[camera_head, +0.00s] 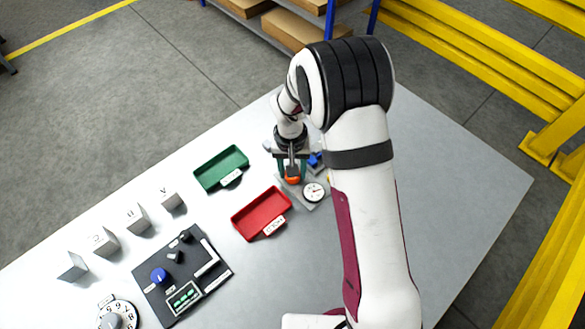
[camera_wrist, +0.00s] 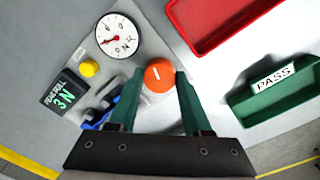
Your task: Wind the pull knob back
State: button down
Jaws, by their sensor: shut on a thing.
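The pull knob appears to be the round orange knob (camera_wrist: 159,76) with a white line on its face, in the wrist view. It also shows in the head view (camera_head: 292,180), below my gripper (camera_head: 291,168). In the wrist view, the green fingers of my gripper (camera_wrist: 158,90) are shut on the orange knob, one on each side. The knob sits on a grey fixture plate (camera_wrist: 140,45). A round white dial (camera_wrist: 117,35) with a red needle is beside it, also seen in the head view (camera_head: 314,192). A small display (camera_wrist: 64,94) reads "PEAK PULL" with green characters.
A yellow button (camera_wrist: 89,68) and a blue part (camera_wrist: 98,119) are close to the fingers. A red tray (camera_head: 262,213) and a green tray (camera_head: 221,169) marked PASS stand left of the fixture. A black panel (camera_head: 213,283) and several grey blocks (camera_head: 105,242) lie farther left.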

jog(key=shift+s+n, duration=0.1)
jog(key=shift+n, duration=1.6)
jog(key=c, duration=0.6)
grip_release()
jog(key=shift+r, duration=0.1)
notch_tip(320, 180, up, 16)
jog(key=shift+a, duration=0.2)
jog(key=shift+f, duration=0.2)
